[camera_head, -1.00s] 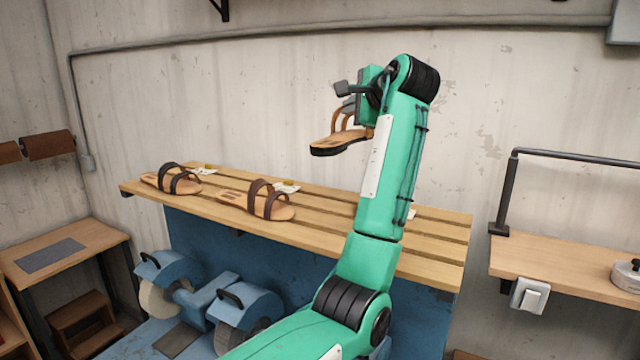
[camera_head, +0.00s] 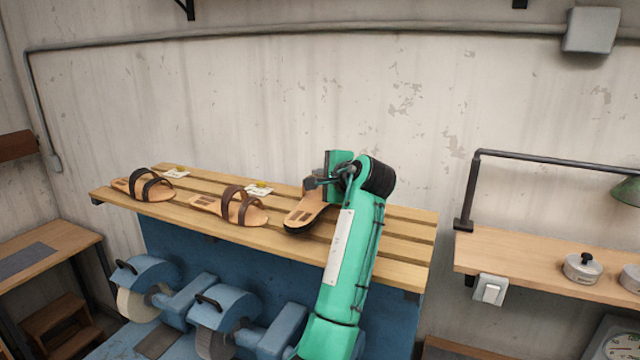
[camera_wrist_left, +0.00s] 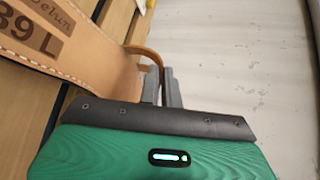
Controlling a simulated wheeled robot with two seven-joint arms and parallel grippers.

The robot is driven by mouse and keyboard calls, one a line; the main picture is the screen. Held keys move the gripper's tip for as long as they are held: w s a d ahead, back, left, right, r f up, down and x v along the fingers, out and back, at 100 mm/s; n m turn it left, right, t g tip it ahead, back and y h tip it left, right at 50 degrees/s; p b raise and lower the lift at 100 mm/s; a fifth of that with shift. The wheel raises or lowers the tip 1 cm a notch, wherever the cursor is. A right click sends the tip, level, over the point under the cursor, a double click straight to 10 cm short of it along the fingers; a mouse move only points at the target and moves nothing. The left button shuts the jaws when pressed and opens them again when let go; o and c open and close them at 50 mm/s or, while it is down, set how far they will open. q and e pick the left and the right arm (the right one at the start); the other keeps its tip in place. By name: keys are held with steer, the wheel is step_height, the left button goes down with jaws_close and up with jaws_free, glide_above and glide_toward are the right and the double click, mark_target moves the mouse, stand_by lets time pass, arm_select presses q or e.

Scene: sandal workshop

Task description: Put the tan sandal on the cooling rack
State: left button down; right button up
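The tan sandal (camera_head: 305,212) is at the slatted wooden cooling rack (camera_head: 408,248), right of two other sandals. Its sole lies level over the slats; I cannot tell whether it fully rests on them. My left gripper (camera_head: 318,182) is at the sandal's strap. In the left wrist view, the stamped sole (camera_wrist_left: 75,52) fills the upper left, and the fingers (camera_wrist_left: 162,86) are closed on the tan strap. My arm and gripper hide part of the sandal. My right gripper is not in view.
A dark-strapped sandal (camera_head: 133,189) and a brown-strapped sandal (camera_head: 250,215) lie on the rack's left and middle, with paper tags behind them. Slats right of my arm are clear. Blue machines (camera_head: 222,308) stand below. A wooden shelf (camera_head: 520,262) is at right.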

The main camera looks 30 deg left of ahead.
arm_select(q)
step_height(320, 180, down, 2)
steer(key=shift+p, duration=0.45)
steer(key=shift+f, duration=0.35)
steer(key=c, duration=1.6)
jaws_free()
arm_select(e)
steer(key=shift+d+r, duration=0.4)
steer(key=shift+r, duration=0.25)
arm_select(q)
steer(key=shift+s, duration=0.1)
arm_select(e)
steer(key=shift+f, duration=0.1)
arm_select(q)
steer(key=shift+s+d+b, duration=0.15)
steer(key=shift+d+b, duration=0.15)
steer(key=shift+b, duration=0.05)
steer(key=b+v, duration=0.6)
steer(key=v, duration=0.5)
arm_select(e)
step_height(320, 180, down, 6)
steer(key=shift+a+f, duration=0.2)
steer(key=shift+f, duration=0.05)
arm_select(q)
steer(key=shift+s+d+r, duration=0.1)
steer(key=shift+r, duration=0.05)
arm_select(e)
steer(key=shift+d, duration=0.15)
